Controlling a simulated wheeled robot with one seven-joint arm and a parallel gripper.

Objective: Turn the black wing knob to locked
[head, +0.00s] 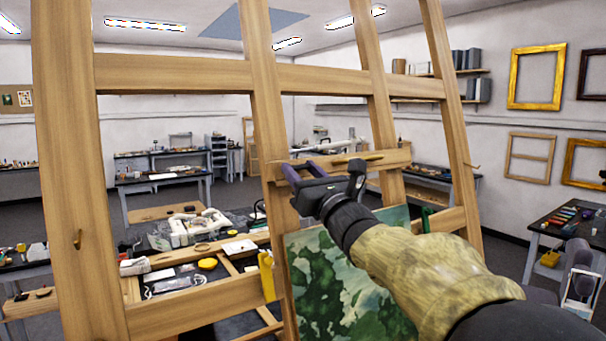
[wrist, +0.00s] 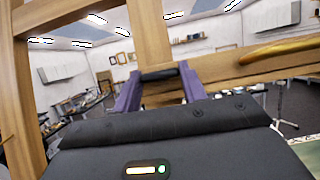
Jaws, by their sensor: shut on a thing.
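The black wing knob (wrist: 159,74) shows in the wrist view as a dark bar lying across the picture, in front of the wooden easel's upright. My gripper (wrist: 160,80) has its two purple fingers at either end of the knob and is shut on it. In the head view my gripper (head: 303,170) reaches to the easel's centre post at the small crossbar; the knob is hidden there. I see no locked mark in either view.
The wooden easel (head: 68,150) fills the near view. A green painting (head: 315,280) stands below my gripper. A gilt rod-like piece (head: 357,158) lies along the crossbar. A yellow tag-like piece (head: 266,276) hangs on the lower rail. A workbench (head: 575,222) stands at right.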

